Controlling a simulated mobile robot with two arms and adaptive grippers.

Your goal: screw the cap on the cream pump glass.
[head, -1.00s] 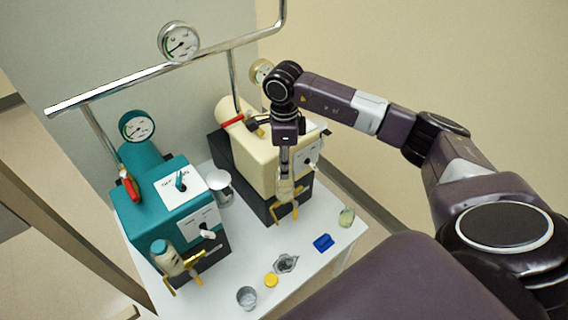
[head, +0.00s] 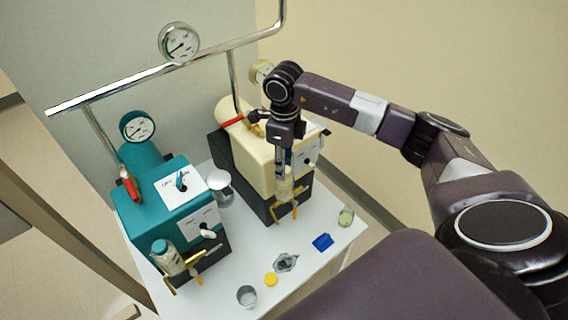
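The cream pump (head: 259,160) stands on a dark base at the back right of the white table. Its small glass (head: 286,189) sits at the front face above gold fittings. My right gripper (head: 283,172) points down right over this glass, its fingers at or just above the top. The fingers are seen edge-on, so I cannot tell their opening or whether a cap is between them. A yellow cap (head: 271,280) lies loose on the table near the front. My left gripper is not in view.
The teal pump (head: 165,205) with a teal-capped glass (head: 167,257) stands at left. A metal cup (head: 222,190), clear cup (head: 246,296), dark crumpled item (head: 286,262), blue block (head: 323,242) and small jar (head: 346,215) stand on the table (head: 262,240).

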